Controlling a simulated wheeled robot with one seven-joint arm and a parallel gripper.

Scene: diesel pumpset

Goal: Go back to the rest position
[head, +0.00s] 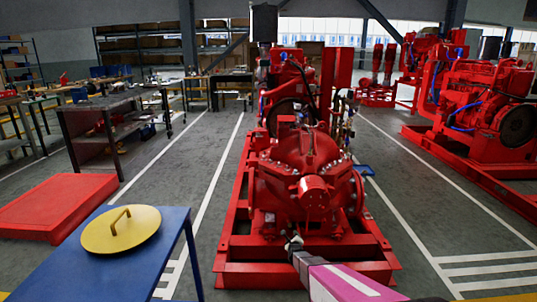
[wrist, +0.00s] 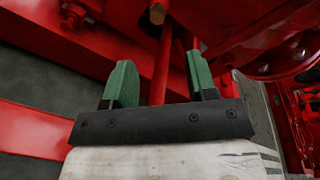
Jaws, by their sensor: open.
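My gripper (wrist: 158,88) shows in the wrist view with two green fingers standing apart. It is open, and no object is held between the fingers. Red pipes and frame parts of the pumpset lie behind the fingers. In the head view my arm reaches in from the bottom right, and my gripper (head: 292,243) is at the low front of the red diesel pumpset (head: 312,190). The fingertips are small and hard to make out there. Whether they touch the pumpset cannot be told.
A blue table (head: 95,275) with a yellow round lid (head: 121,230) stands at the front left. A red platform (head: 62,205) lies behind it. The pumpset's red base frame (head: 310,272) is close below my gripper. Grey floor is free on both sides of the pumpset.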

